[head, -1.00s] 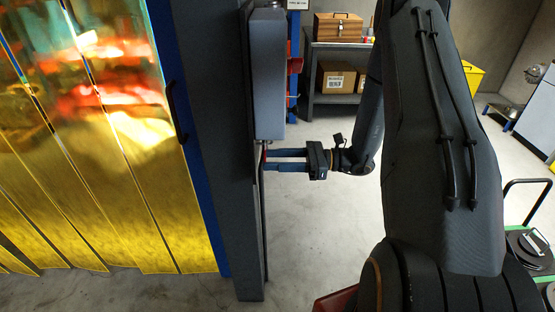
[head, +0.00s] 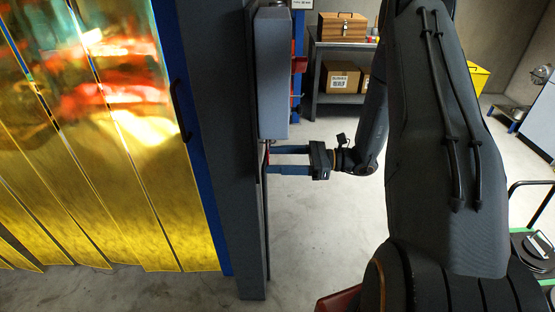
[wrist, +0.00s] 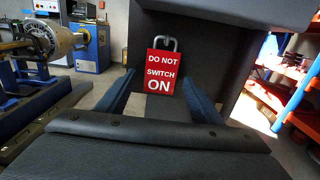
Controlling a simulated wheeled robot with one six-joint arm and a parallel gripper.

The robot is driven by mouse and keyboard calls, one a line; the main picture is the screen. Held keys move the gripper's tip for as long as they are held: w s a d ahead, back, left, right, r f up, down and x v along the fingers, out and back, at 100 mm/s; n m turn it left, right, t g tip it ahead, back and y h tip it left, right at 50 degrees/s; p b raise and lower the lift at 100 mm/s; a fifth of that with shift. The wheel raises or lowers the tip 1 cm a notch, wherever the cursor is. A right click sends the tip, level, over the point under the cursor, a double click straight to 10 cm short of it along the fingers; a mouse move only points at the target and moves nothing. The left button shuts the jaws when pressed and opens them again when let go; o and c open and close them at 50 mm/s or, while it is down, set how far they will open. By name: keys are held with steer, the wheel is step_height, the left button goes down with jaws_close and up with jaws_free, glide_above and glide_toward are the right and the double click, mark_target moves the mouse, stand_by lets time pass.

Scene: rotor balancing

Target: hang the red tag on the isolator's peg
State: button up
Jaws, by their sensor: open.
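The red tag (wrist: 160,72), lettered DO NOT SWITCH ON, hangs upright from a grey loop (wrist: 166,43) in the wrist view. The loop sits just below the grey isolator box (head: 273,75); I cannot make out the peg or whether it passes through the loop. In the head view only a thin red edge of the tag (head: 267,153) shows under the box. My gripper (head: 270,160) is open below the box, pointing left at the post. In the wrist view its blue fingers (wrist: 160,80) stand apart on either side of the tag, with gaps visible.
A dark post (head: 232,200) carries the box, beside yellow strip curtains (head: 110,180). A red part (head: 297,70) is on the box's right side. A shelf with boxes (head: 340,75) stands behind. Orange and blue racking (wrist: 300,90) is at right in the wrist view.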

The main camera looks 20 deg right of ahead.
steer(key=b+v, duration=0.3)
steer(key=v, duration=0.3)
steer(key=s+a+r+n+g+h, duration=0.1)
steer(key=s+a+n+g+h, duration=0.1)
steer(key=s+n+h, duration=0.5)
steer(key=s+a+r+n+g+h, duration=0.1)
steer(key=s+a+n+h, duration=0.3)
steer(key=s+n+h, duration=0.4)
steer(key=shift+a+r+n+g+h, duration=0.45)
steer(key=shift+n+h, duration=0.75)
steer(key=shift+n, duration=2.1)
steer(key=shift+s+d+f, duration=0.1)
steer(key=shift+d+f, duration=0.05)
steer(key=shift+d, duration=0.05)
steer(key=shift+c, duration=0.4)
